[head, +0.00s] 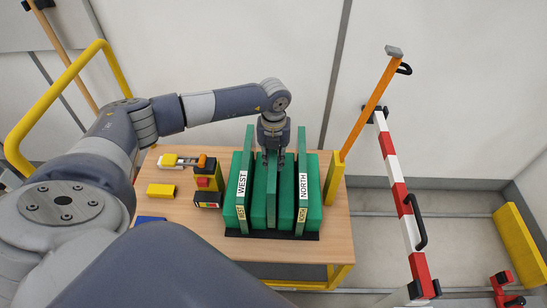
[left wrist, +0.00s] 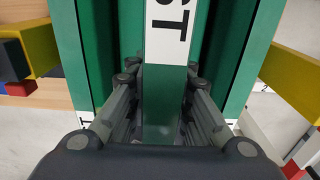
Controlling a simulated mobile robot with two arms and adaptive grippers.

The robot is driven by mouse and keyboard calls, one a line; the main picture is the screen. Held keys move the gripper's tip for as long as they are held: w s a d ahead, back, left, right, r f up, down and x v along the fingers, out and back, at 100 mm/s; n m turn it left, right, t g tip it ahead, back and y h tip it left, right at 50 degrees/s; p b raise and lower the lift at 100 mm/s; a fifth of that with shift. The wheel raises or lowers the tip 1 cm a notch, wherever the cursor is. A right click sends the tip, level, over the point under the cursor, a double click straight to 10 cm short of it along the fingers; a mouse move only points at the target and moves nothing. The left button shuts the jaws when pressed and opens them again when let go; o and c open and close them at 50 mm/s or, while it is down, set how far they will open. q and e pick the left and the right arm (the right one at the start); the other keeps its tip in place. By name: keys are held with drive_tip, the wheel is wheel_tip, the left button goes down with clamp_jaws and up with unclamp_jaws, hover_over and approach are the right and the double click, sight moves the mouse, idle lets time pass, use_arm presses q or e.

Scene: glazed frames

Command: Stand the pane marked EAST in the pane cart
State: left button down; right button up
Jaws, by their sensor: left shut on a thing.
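The green rack (head: 313,215) stands on the wooden table, on a dark base. A green pane with a white WEST label (head: 242,184) stands at its left, and one labelled NORTH (head: 303,187) at its right. Between them is a narrow green pane (head: 271,195). My left gripper (head: 272,158) reaches down from above and is shut on this middle pane. In the left wrist view the fingers (left wrist: 160,85) flank the held pane (left wrist: 163,115), whose white label shows only "ST"; the rest is cut off. I cannot tell how deep it sits. My right gripper is not in view.
Left of the rack are a yellow block (head: 160,190), a yellow and orange item (head: 183,161) and a small coloured stack (head: 208,185). An orange post (head: 370,105) rises at the right, beside a red-white barrier (head: 397,180). A yellow rail (head: 50,95) stands at the left.

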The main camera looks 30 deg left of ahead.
use_arm(q)
wheel_tip(320, 180, down, 4)
drive_tip(key=b, duration=0.2)
drive_tip(key=shift+w+f+b, duration=0.1)
drive_tip(key=shift+b, duration=0.3)
idle(0.6)
idle(0.5)
drive_tip(key=shift+f+b, duration=0.45)
drive_tip(key=shift+f, duration=0.25)
idle(0.6)
